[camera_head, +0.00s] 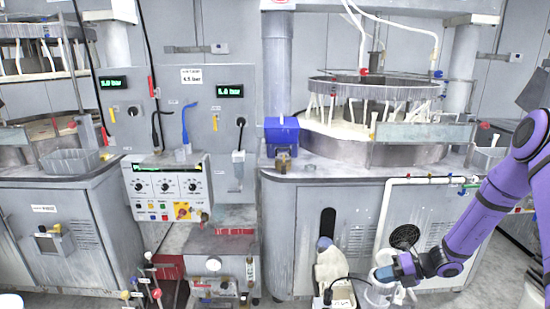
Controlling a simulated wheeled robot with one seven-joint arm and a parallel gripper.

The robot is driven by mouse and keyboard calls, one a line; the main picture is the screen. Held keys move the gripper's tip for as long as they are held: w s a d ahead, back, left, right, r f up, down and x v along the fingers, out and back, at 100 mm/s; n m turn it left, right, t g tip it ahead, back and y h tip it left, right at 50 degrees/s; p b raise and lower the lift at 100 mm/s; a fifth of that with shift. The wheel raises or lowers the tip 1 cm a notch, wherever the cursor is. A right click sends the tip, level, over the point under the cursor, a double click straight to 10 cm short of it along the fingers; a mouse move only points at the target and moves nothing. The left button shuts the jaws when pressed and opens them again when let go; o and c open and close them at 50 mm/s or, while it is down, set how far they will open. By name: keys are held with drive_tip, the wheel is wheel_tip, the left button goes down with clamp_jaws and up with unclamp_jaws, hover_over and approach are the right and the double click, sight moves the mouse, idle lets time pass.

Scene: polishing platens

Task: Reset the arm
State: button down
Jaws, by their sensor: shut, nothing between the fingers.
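My purple arm comes in from the right edge and bends down and to the left. My gripper (384,273) is at its end, low in the right half of the view, in front of the right cabinet. It is shut and holds nothing. A pale, translucent container (378,298) is just below and behind it. I cannot tell whether the gripper touches it, and the fingertips are small and hard to make out.
A white bottle (333,268) stands left of my gripper. The right polishing machine (372,156) has a blue box (282,130) at its left. A control box (167,188) with dials is at centre left, above a grey unit (222,262). A white bucket (533,296) stands at lower right.

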drive_tip(key=s+a+r+n+g+h, duration=0.1)
drive_tip(key=s+a+r+n+h, duration=0.15)
drive_tip(key=r+n, duration=0.6)
drive_tip(key=s+a+r+n+g+h, duration=0.15)
drive_tip(key=s+r+n, duration=0.3)
drive_tip(key=r, duration=0.65)
drive_tip(key=s+a+r+n+h, duration=0.1)
drive_tip(key=s+r+n+h, duration=0.15)
drive_tip(key=r+n, duration=0.65)
drive_tip(key=s+d+r+n+t+h, duration=0.1)
drive_tip(key=s+r+n+t+h, duration=0.1)
drive_tip(key=s+r+n, duration=0.5)
drive_tip(key=s+r+n+t+h, duration=0.2)
drive_tip(key=s+r+n, duration=0.5)
drive_tip(key=s, duration=0.8)
drive_tip(key=shift+d+r+n+t+h, duration=0.4)
drive_tip(key=shift+n+h, duration=0.1)
drive_tip(key=shift+h, duration=0.25)
